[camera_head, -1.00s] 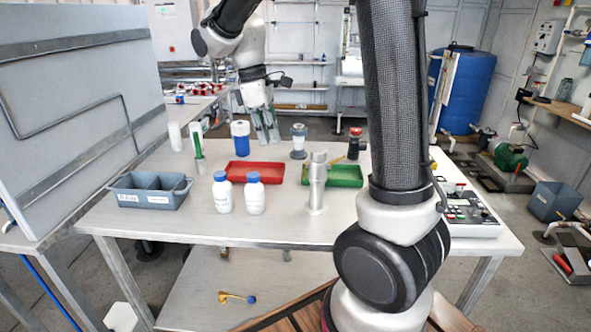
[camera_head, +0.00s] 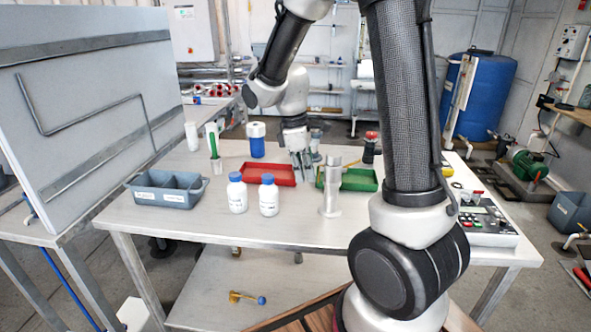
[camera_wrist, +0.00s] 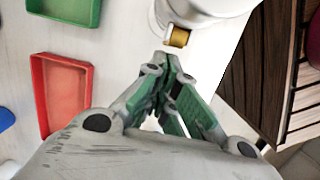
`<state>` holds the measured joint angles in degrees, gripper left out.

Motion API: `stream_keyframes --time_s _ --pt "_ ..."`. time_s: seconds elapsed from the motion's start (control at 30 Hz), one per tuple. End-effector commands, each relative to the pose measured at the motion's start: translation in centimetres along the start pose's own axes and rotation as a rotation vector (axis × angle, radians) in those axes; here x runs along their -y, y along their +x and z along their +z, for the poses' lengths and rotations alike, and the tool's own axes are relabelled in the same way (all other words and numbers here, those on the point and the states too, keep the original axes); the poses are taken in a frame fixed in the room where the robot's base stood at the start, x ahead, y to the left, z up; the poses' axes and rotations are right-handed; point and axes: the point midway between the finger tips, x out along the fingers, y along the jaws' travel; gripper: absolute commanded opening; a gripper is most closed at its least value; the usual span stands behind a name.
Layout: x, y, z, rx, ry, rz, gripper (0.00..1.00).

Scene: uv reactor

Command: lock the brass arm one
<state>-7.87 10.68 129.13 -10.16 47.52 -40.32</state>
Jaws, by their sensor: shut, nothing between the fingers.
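A brass lever with a blue ball end (camera_head: 247,298) is on or over the lower shelf, below the table's front edge. A silver upright post (camera_head: 331,190) stands near the front of the tabletop. In the wrist view a pale metal cylinder (camera_wrist: 205,10) at the top edge bears a short brass stub (camera_wrist: 178,37). My gripper (camera_head: 303,172) is over the table, behind and left of the post. In the wrist view my gripper (camera_wrist: 172,68) is shut and empty, its fingertips just short of the brass stub. I cannot tell whether they touch.
A red tray (camera_head: 268,174) and a green tray (camera_head: 358,179) lie behind the post. Two white bottles with blue caps, one of them here (camera_head: 237,197), stand left of it. A grey bin (camera_head: 169,202) and a control box (camera_head: 487,222) are at the sides.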

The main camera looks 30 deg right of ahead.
Motion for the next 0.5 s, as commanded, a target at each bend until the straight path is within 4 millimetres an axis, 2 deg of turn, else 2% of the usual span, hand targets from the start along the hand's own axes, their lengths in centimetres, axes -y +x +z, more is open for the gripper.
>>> stream_keyframes --time_s 0.33,0.5 --pt "0.0 0.0 0.2 0.0 0.0 0.0 0.0" --pt "-0.1 0.6 1.1 -0.001 0.002 0.0 0.0"
